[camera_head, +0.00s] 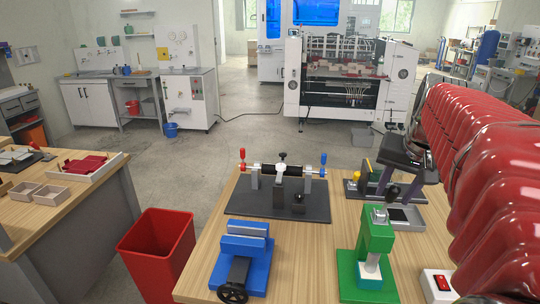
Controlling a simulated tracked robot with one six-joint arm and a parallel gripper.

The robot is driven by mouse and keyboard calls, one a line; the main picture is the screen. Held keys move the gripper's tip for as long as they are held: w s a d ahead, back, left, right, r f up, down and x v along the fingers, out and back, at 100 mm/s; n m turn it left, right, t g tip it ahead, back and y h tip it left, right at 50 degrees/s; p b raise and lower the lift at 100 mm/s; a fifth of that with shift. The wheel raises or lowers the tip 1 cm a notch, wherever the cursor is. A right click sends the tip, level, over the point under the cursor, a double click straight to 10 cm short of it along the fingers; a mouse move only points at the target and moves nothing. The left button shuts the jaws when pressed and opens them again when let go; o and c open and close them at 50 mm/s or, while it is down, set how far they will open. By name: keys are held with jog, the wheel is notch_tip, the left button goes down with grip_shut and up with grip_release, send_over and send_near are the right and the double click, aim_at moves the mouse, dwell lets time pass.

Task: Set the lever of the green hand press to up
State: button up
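The green hand press (372,262) stands at the front right of the wooden bench, with a silver ram and a pale block in its frame. Its lever ends in a black ball knob (393,192) above and behind the press top. The lever's shaft is short in view, so its exact tilt is hard to tell. My gripper (398,188) hangs from the red-sleeved arm at the right, fingers pointing down. It looks open, with a gap between the fingers. The knob shows in front of or between the fingers; I cannot tell which, and I see no clear grip.
A blue vise (243,255) stands left of the press. A dark fixture plate (262,207) with red and blue knobs lies behind it. A grey tray (405,217) and a red switch box (438,284) are near the press. A red bin (158,250) stands left of the bench.

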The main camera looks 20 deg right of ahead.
jog(key=shift+c, duration=0.2)
grip_shut()
dwell(0.3)
